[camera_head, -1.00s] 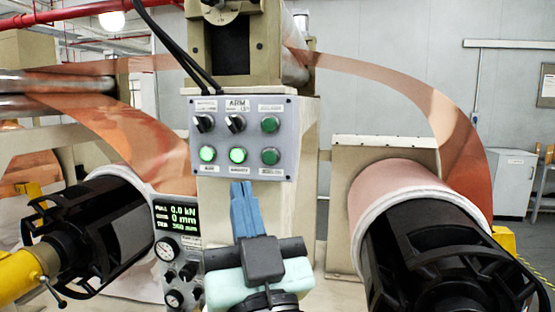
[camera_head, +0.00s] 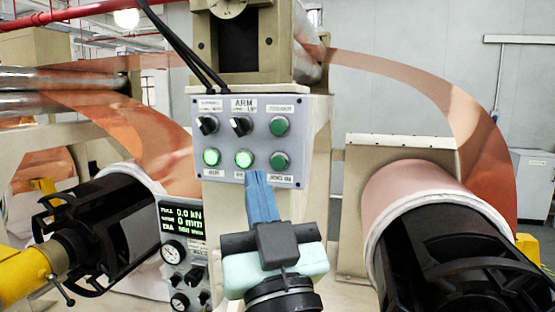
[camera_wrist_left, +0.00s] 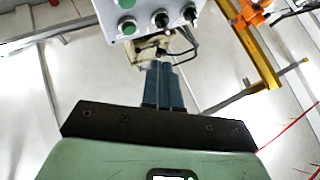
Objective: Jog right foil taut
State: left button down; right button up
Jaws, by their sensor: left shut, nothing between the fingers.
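A grey control panel (camera_head: 222,132) has two rows of controls: two black selector knobs and a green button above, two lit green buttons (camera_head: 211,158) (camera_head: 244,158) and a darker green button (camera_head: 279,160) below. My left gripper (camera_head: 258,176) is shut and empty. Its blue fingers point up at the panel's lower edge, between the middle and right lower buttons; I cannot tell whether they touch. In the left wrist view the fingers (camera_wrist_left: 163,72) are together below the panel (camera_wrist_left: 142,14). The right copper foil (camera_head: 440,95) bows in a wide loop down to the right roll (camera_head: 410,190).
The left foil (camera_head: 125,130) also curves loosely down to its roll. A readout (camera_head: 184,218) shows 0.0 kN and 0 mm above gauges. Black cables (camera_head: 180,50) run down to the panel's top. Black roll chucks (camera_head: 440,255) stand at lower left and right.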

aim_at(278, 163)
pick_arm(q)
jog(key=shift+w+d+p, duration=0.35)
jog(key=shift+w+p, duration=0.15)
jog(key=shift+w, duration=0.6)
jog(key=shift+w+d+p, duration=0.35)
jog(key=shift+w+p, duration=0.1)
jog(key=shift+w, duration=0.65)
jog(key=shift+w+d+p, duration=0.35)
jog(key=shift+w+p, duration=0.15)
jog(key=shift+w, duration=0.6)
pick_arm(e)
jog(key=shift+w+r, duration=0.25)
jog(key=shift+r, duration=0.35)
jog(key=shift+w+r, duration=0.3)
jog(key=shift+r, duration=0.3)
jog(key=shift+w+r, duration=0.25)
jog(key=shift+r, duration=0.35)
pick_arm(q)
jog(key=shift+w, duration=0.1)
pick_arm(e)
jog(key=shift+r, duration=0.15)
pick_arm(q)
jog(key=shift+w+d, duration=0.15)
jog(key=shift+w, duration=0.2)
pick_arm(e)
jog(key=shift+w+r, duration=0.1)
